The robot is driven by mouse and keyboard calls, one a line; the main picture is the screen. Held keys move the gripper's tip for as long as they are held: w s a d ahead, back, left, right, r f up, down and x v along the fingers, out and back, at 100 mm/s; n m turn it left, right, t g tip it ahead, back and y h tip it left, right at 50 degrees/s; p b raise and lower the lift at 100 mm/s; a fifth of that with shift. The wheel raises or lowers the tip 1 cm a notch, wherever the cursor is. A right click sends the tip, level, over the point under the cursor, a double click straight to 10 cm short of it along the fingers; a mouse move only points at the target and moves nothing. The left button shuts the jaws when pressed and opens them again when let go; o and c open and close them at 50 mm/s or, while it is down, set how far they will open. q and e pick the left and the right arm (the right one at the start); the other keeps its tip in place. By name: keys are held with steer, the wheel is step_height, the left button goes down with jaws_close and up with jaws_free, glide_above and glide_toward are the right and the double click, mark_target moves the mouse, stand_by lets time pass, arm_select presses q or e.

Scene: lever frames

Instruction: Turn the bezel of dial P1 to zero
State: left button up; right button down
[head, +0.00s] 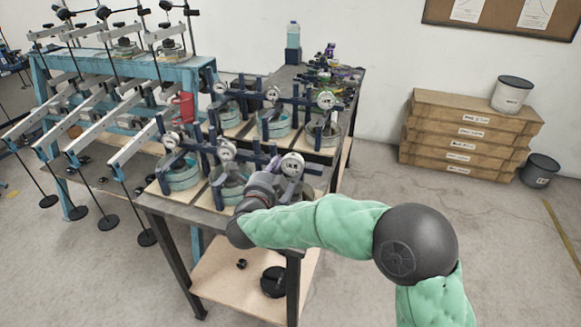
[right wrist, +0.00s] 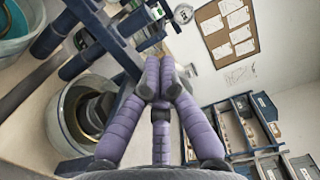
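Several round dial gauges with white faces stand on dark blue frames over round pots on the bench. The nearest dial (head: 292,165) is at the front right of the group, just beyond my right gripper (head: 287,188). Other dials show at front middle (head: 227,150) and front left (head: 171,140). I cannot read which is P1. In the right wrist view, my gripper's purple padded fingers (right wrist: 160,78) come together at the tips with nothing visible between them. A white dial face (right wrist: 183,13) shows beyond them at the top, apart from them. My left gripper is not in view.
A blue lever rack (head: 120,48) with hanging weights stands left. Pots (right wrist: 82,115) and frame bars lie close beside my right gripper. Stacked wooden boxes (head: 465,135) and a dark bucket (head: 540,170) stand right. The floor between is clear.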

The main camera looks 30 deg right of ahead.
steer(key=v, duration=0.5)
steer(key=shift+s+a, duration=0.1)
steer(key=shift+s, duration=0.05)
steer(key=w+d+f, duration=0.2)
steer(key=w+d, duration=0.2)
steer(key=shift+w, duration=0.3)
stand_by(0.7)
steer(key=shift+f, duration=0.15)
steer(key=shift+s+d+b, duration=0.1)
steer(key=shift+b, duration=0.4)
stand_by(0.5)
